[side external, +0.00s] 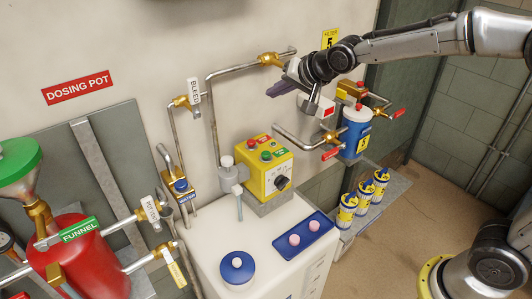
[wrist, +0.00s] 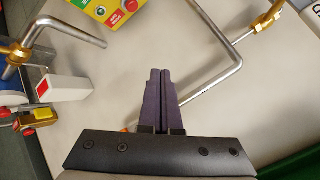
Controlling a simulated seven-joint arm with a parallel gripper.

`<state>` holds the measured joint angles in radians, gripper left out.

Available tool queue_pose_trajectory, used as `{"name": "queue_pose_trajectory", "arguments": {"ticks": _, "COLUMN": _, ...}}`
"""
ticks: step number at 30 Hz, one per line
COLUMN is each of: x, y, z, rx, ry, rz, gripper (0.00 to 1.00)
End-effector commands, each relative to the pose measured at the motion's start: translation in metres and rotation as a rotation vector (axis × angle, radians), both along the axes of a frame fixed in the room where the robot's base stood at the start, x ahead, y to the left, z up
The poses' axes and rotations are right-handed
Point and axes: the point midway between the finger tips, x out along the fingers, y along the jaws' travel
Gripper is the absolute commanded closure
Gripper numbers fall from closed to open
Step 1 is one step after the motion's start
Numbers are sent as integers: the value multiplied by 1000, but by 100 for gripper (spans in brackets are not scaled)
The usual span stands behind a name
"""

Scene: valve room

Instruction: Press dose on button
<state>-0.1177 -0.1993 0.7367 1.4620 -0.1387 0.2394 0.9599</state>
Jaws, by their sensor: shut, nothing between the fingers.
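The yellow control box (side external: 263,168) stands on top of the white tank, against the wall. On its top face are a red button (side external: 252,142) and a green button (side external: 266,156) with small coloured labels; a black knob is on its front. In the wrist view the box (wrist: 97,14) is cut off at the top edge, with a red button (wrist: 130,5) and red and green labels showing; the green button is not visible there. My gripper (side external: 272,89) is shut and empty, its purple fingers together, above the box and apart from it. Its fingertips (wrist: 160,72) point at bare wall in the wrist view.
A bent steel pipe (side external: 213,115) runs up the wall behind my gripper. A blue filter housing (side external: 355,133) and brass valves are right of the box. Yellow-and-blue cartridges (side external: 363,197) stand on a shelf. The white tank (side external: 215,215) carries a blue cap and a blue tray.

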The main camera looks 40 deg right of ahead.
Motion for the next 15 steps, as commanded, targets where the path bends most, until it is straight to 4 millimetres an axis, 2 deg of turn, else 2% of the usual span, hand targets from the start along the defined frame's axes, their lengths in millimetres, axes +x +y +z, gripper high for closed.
{"name": "queue_pose_trajectory", "arguments": {"ticks": 1, "x": 6, "y": 4, "z": -17, "rx": -5, "ry": 24, "rz": 9, "gripper": 100}}
{"name": "queue_pose_trajectory", "arguments": {"ticks": 3, "x": 9, "y": 9, "z": -35, "rx": -11, "ry": 52, "rz": 17, "gripper": 100}}
{"name": "queue_pose_trajectory", "arguments": {"ticks": 6, "x": 10, "y": 13, "z": -53, "rx": -16, "ry": 83, "rz": 24, "gripper": 100}}
{"name": "queue_pose_trajectory", "arguments": {"ticks": 10, "x": 8, "y": 15, "z": -64, "rx": -19, "ry": 103, "rz": 30, "gripper": 100}}
{"name": "queue_pose_trajectory", "arguments": {"ticks": 15, "x": 8, "y": 17, "z": -64, "rx": -19, "ry": 105, "rz": 32, "gripper": 100}}
